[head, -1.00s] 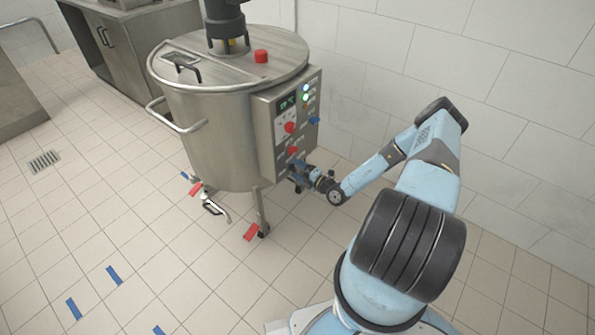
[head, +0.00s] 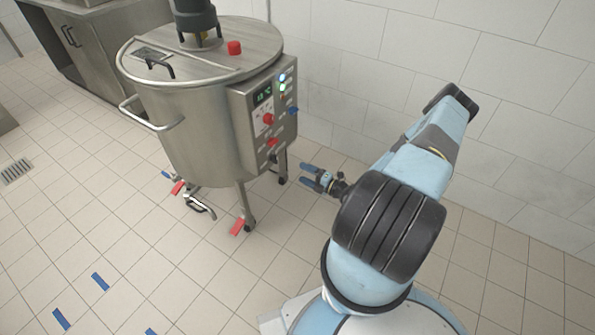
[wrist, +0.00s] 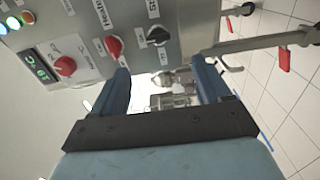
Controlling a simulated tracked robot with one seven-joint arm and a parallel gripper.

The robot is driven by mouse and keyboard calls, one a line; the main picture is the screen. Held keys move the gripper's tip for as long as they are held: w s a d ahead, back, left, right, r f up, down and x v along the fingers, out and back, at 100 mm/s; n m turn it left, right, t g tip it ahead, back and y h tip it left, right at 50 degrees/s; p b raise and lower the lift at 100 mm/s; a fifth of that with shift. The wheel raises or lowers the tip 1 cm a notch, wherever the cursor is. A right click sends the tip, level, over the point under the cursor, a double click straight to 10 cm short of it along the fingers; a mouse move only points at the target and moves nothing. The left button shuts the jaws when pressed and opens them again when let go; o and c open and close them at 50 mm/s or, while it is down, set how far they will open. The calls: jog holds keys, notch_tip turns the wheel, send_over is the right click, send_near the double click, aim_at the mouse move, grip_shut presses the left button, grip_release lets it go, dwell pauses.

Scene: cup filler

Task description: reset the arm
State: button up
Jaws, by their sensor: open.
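My gripper (head: 309,176) is open and empty, with two blue fingers, to the right of the steel tank's control panel (head: 270,115) and apart from it in the head view. In the wrist view, the spread fingers of my gripper (wrist: 164,88) point past the panel (wrist: 85,45), which fills the upper left with its red knobs, a black knob and a green display. My blue arm is folded close to my base, and its black joint covers part of the forearm.
The steel tank (head: 190,120) stands on legs left of my arm. A tiled wall (head: 360,90) runs behind. Blue floor tapes (head: 100,282) lie at the lower left.

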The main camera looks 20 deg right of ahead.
jog(key=shift+s+d, duration=0.2)
jog(key=shift+s, duration=0.1)
dwell(0.4)
jog(key=s+a+r+n+g, duration=0.25)
jog(key=r+n+g, duration=0.45)
jog(key=r+n, duration=0.9)
jog(key=s+a+r+n+g, duration=0.1)
jog(key=a+r+n+g, duration=0.3)
jog(key=r+n+g, duration=1.1)
jog(key=s+r+n+t+h, duration=0.3)
jog(key=s+r, duration=0.4)
jog(key=r, duration=0.3)
jog(key=s+a+r+n+t+h, duration=0.1)
jog(key=s+r+n+t+h, duration=0.3)
jog(key=s+r+n, duration=0.3)
jog(key=s+a+r+n+t+h, duration=0.1)
jog(key=s+r+n+t+h, duration=0.2)
jog(key=r, duration=1.2)
jog(key=shift+s+r+n+t+h, duration=0.15)
jog(key=shift+s+n+t+h, duration=0.15)
jog(key=shift+s+n+t, duration=1.8)
jog(key=shift+s+m+g, duration=0.55)
jog(key=shift+m+g, duration=0.05)
